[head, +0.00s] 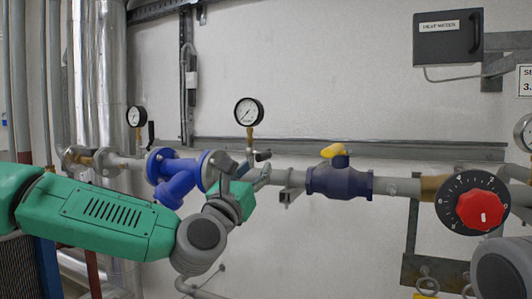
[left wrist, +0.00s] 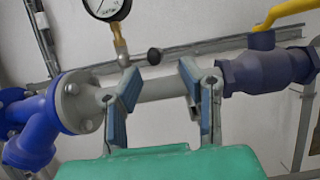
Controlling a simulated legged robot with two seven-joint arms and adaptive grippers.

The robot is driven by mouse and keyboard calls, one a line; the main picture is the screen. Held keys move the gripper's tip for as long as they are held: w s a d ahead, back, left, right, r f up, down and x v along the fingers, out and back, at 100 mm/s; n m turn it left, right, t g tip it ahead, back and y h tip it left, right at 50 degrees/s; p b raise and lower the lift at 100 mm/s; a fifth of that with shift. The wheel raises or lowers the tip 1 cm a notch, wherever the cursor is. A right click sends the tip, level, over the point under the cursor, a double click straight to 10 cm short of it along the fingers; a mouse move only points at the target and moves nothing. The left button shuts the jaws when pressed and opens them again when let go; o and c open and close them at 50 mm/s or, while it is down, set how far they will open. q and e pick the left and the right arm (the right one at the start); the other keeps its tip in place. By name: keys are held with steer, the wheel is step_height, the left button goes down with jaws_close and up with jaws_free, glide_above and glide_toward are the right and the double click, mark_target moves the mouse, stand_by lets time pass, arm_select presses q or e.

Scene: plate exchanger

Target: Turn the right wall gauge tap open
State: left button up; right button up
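The right wall gauge (head: 249,112) has a white dial and stands on a brass stem above the grey pipe. Its tap (head: 263,155) shows as a small dark handle sticking out to the right at the stem's foot. In the left wrist view the tap's round black end (left wrist: 154,56) lies just above the pipe, between the directions of the two fingers. My left gripper (head: 246,172) is just below the tap. Its fingers (left wrist: 160,85) are spread wide with nothing between them but a view of the pipe behind. I cannot see contact with the tap. My right gripper is out of view.
A left gauge (head: 137,116) has an upright black handle. A blue flanged fitting (head: 175,175) is left of my gripper; a dark blue valve with a yellow handle (head: 333,151) is right. A red knob (head: 480,210) is farther right.

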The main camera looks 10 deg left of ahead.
mark_target(264, 152)
arm_select(q)
steer(key=x, duration=0.2)
steer(key=p+x, duration=0.1)
steer(key=a+x, duration=0.1)
steer(key=x, duration=0.1)
steer(key=shift+w+d+r, duration=0.1)
steer(key=shift+w+d, duration=0.05)
steer(key=shift+w, duration=0.35)
steer(key=shift+w+d+r, duration=0.1)
steer(key=shift+d, duration=0.35)
steer(key=shift+c, duration=0.3)
steer(key=c, duration=0.7)
steer(key=shift+a, duration=0.1)
jaws_close()
